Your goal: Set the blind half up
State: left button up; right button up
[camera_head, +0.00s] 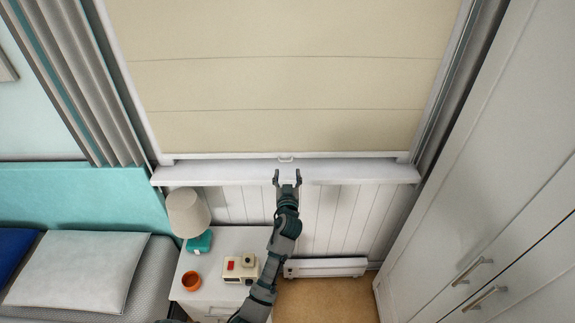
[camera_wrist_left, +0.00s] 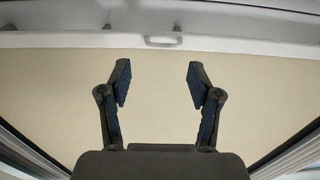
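The cream blind (camera_head: 285,82) hangs down over the window, with its bottom bar just above the white sill. A small white pull handle (camera_head: 286,159) sits at the middle of the bottom bar. My left gripper (camera_head: 287,174) is open and empty, just below the handle in the head view. In the left wrist view the blind (camera_wrist_left: 157,100) fills the background, and the handle (camera_wrist_left: 163,42) lies beyond the open fingers (camera_wrist_left: 157,82), apart from them. My right gripper is not in view.
The window sill (camera_head: 345,171) juts out below the blind. A bedside table (camera_head: 240,238) holds a lamp (camera_head: 188,212), an orange cup (camera_head: 191,281) and a cream device (camera_head: 240,268). A bed is at left, a tall white wardrobe (camera_head: 450,200) at right.

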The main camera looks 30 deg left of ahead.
pick_arm(q)
jog(key=v, duration=0.6)
jog(key=shift+s+a+f, duration=0.1)
jog(key=shift+a+f, duration=0.05)
jog(key=shift+a, duration=0.2)
